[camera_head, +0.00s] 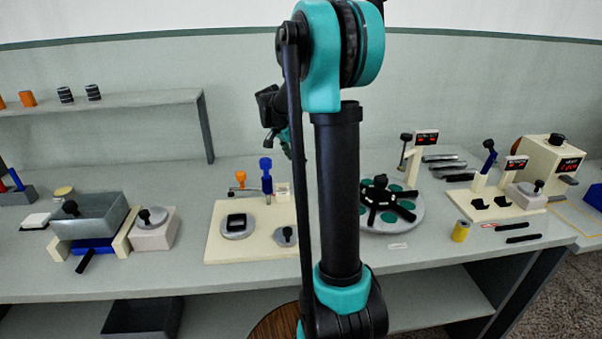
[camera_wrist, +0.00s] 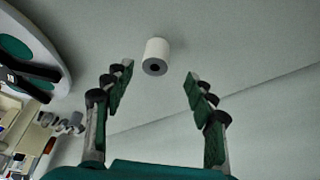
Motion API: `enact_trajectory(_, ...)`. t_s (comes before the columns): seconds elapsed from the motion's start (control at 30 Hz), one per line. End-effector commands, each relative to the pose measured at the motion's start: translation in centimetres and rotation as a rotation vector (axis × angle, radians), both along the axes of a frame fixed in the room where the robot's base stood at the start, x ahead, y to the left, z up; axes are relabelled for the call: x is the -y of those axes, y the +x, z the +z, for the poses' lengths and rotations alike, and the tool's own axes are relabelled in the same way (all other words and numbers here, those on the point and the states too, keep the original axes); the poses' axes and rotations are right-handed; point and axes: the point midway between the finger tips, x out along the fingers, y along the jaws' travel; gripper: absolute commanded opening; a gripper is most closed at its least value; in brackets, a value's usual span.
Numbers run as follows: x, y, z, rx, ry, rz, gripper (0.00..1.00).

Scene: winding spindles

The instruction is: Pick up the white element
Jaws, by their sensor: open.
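The white element (camera_wrist: 157,49) is a small white cylinder with a dark grey end face and a dark hole in its middle. In the wrist view it is on a plain grey surface at the upper centre. My gripper (camera_wrist: 158,77) is open and empty, with one green-padded finger on each side of the picture. The element shows just beyond the fingertips, roughly centred between them, with no visible contact. In the head view I cannot make out the white element; my arm covers the middle of the bench.
A round turntable with black arms (camera_head: 418,221) stands right of my arm and shows at the left in the wrist view (camera_wrist: 61,62). A yellow cylinder (camera_head: 460,231) stands farther right. A cream board (camera_head: 218,250) with small fixtures lies left of my arm. The bench front (camera_head: 240,281) is clear.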

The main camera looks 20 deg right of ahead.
Motion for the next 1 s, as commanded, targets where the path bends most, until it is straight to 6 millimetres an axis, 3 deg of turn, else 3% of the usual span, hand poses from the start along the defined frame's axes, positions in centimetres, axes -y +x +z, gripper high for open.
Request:
enact_trajectory(0.4, 1.9, 0.1, -4.3, 0.001, 0.000, -0.001, 0.56)
enact_trajectory(0.73, 2.2, 0.2, -5.0, 0.000, 0.000, 0.000, 0.56)
enact_trajectory(1.0, 2.2, 0.2, -4.9, 0.000, 0.000, 0.000, 0.24)
